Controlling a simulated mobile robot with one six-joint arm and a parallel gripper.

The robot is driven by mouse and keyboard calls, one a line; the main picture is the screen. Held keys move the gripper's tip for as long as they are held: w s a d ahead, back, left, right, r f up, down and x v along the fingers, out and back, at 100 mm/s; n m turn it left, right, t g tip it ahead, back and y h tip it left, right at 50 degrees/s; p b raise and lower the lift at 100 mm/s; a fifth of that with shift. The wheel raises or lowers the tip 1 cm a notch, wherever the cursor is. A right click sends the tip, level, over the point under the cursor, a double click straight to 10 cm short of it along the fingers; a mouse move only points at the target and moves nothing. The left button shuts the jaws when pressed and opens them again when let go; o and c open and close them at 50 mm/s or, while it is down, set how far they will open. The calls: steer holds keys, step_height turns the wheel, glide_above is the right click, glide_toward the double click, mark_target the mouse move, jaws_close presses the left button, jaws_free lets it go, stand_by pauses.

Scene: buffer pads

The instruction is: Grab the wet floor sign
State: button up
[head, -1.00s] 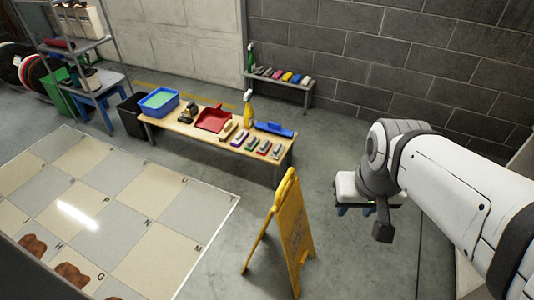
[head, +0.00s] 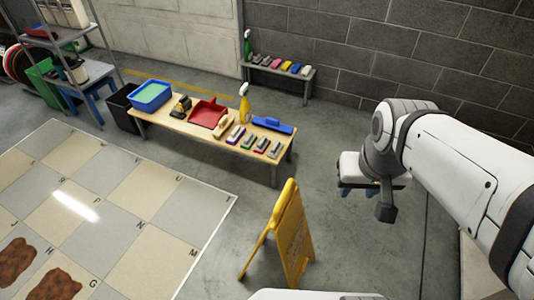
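The yellow wet floor sign (head: 293,238) stands upright on the grey floor as an open A-frame, below the middle of the head view. Its top is a narrow handle, and its lower edge is close to the bottom of the picture. My gripper (head: 358,191) hangs to the right of the sign and apart from it. Its two blue fingertips show with a gap between them, and nothing is seen held. The gripper's underside is partly hidden by its own body and my arm.
A wooden bench (head: 185,133) behind the sign carries a blue tub (head: 150,95), a red dustpan (head: 209,113), a yellow spray bottle (head: 244,103) and several brushes. A tiled board (head: 115,215) with brown stains lies left. Bare floor surrounds the sign. A grey block wall stands behind.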

steer(key=shift+o, duration=0.7)
steer(key=w+a+f+y+b, duration=0.1)
steer(key=w+a+f+b, duration=0.1)
steer(key=w+f, duration=0.1)
steer(key=w+a+f+m+y+b, duration=0.1)
steer(key=w+a+f+y+b, duration=0.1)
steer(key=f, duration=0.4)
steer(key=w+a+f+g+y+b, duration=0.1)
steer(key=w+a+f+b, duration=0.2)
steer(key=w+f, duration=0.2)
steer(key=shift+y, duration=0.3)
steer(key=m+y+b, duration=0.2)
steer(key=m+b, duration=0.1)
steer(key=b, duration=0.1)
glide_toward(286, 194)
steer(key=x, duration=0.4)
steer(key=shift+t, duration=0.4)
steer(key=x, duration=0.7)
steer(key=shift+s+f+b, duration=0.1)
steer(key=shift+s+b, duration=0.15)
steer(key=shift+b, duration=0.1)
steer(key=shift+c, duration=0.2)
jaws_close()
